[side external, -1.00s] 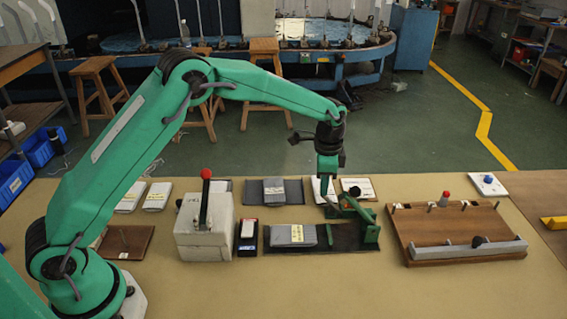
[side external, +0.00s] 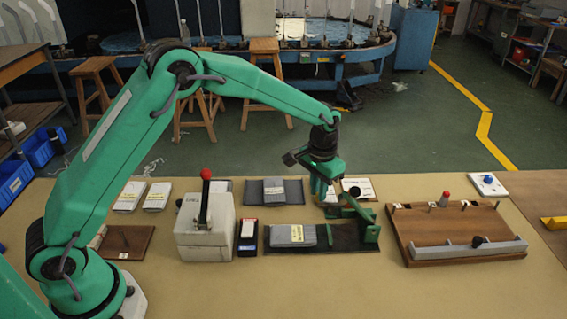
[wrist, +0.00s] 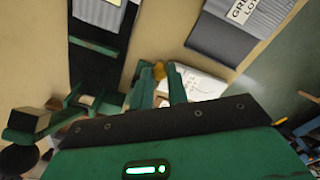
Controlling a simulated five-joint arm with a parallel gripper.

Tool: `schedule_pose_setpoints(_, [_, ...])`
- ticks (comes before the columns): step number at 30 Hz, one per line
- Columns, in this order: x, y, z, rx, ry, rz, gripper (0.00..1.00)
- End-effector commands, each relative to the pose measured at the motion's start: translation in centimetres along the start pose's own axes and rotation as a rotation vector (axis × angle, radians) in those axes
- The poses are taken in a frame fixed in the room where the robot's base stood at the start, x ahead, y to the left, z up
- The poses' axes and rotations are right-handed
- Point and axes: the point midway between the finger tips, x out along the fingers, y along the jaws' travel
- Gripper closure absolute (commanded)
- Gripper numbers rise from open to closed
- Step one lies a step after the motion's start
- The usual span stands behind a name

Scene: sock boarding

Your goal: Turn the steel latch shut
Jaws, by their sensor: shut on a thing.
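My gripper (side external: 332,208) is at the green fixture (side external: 371,232), which stands on the right end of a dark mat. In the wrist view the two green fingers (wrist: 160,78) are on either side of a small orange-brown knob (wrist: 159,70) and shut on it. The fingers hide most of what they hold. I cannot make out the steel latch clearly, nor tell whether this knob is part of it. A grey folded sock pack (side external: 291,235) lies on the dark mat (side external: 345,243), left of the fixture.
A wooden board (side external: 434,218) with a grey bar (side external: 450,251) and a red-topped peg lies to the right. A pale box with a red-knobbed lever (side external: 206,190) stands left. Packs (side external: 358,188) lie behind the fixture. The table in front is clear.

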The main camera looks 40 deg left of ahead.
Motion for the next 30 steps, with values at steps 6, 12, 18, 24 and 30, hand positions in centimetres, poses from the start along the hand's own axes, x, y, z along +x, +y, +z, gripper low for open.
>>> schedule_pose_setpoints(6, [-0.11, 0.44, 0.40, -0.157, 0.002, 0.000, 1.00])
schedule_pose_setpoints(12, [-0.14, 0.68, 0.59, -0.242, 0.002, 0.001, 1.00])
schedule_pose_setpoints(18, [-0.15, 0.76, 0.63, -0.275, 0.003, 0.001, 1.00])
schedule_pose_setpoints(24, [-0.17, 0.78, 0.63, -0.277, 0.003, 0.001, 1.00])
schedule_pose_setpoints(30, [-0.17, 0.79, 0.64, -0.275, 0.003, 0.001, 0.72])
